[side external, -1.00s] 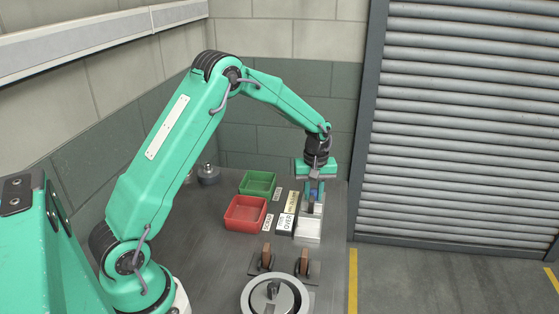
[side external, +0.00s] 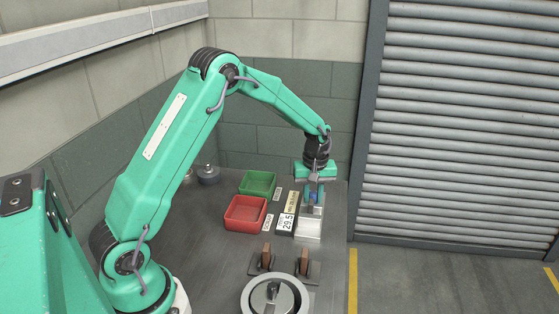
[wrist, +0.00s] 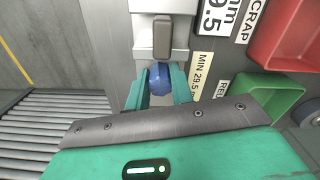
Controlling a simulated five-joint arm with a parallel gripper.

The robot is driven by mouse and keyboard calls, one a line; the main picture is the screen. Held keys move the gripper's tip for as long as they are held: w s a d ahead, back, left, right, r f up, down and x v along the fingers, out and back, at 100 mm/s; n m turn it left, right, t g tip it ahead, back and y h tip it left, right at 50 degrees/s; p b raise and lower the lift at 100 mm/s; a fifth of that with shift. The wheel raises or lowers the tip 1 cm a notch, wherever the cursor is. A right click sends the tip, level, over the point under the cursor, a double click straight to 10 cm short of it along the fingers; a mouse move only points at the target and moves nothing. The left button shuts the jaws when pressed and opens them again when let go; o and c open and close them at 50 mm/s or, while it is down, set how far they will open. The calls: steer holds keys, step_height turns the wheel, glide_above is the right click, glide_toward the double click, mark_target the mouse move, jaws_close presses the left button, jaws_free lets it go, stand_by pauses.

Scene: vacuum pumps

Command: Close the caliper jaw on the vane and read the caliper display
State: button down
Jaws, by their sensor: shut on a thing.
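The silver caliper (side external: 308,229) stands near the right edge of the bench. My gripper (side external: 313,195) is over its far end. In the wrist view my gripper (wrist: 160,82) is shut on a blue knob (wrist: 161,76), which I take to be on the caliper jaw. A dark grey-brown block (wrist: 163,38), probably the vane, sits on the silver caliper just beyond the knob; a gap or contact at the jaw cannot be made out. The caliper display (side external: 287,223) reads 29.5 in the side view. The wrist view crops this display (wrist: 213,18) to "9.5" and "mm".
A label (wrist: 201,75) beside the caliper says MIN 29.5. A red bin (side external: 245,213) by a SCRAP label and a green bin (side external: 258,184) stand to the left. Two brown pieces on stands (side external: 266,257) and a round metal pump housing (side external: 274,297) are nearer.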

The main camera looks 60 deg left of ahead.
steer(key=shift+r, duration=0.1)
steer(key=c, duration=1.2)
jaws_free()
steer(key=shift+r, duration=0.65)
steer(key=shift+r, duration=0.25)
steer(key=shift+r, duration=0.1)
steer(key=shift+r, duration=2.95)
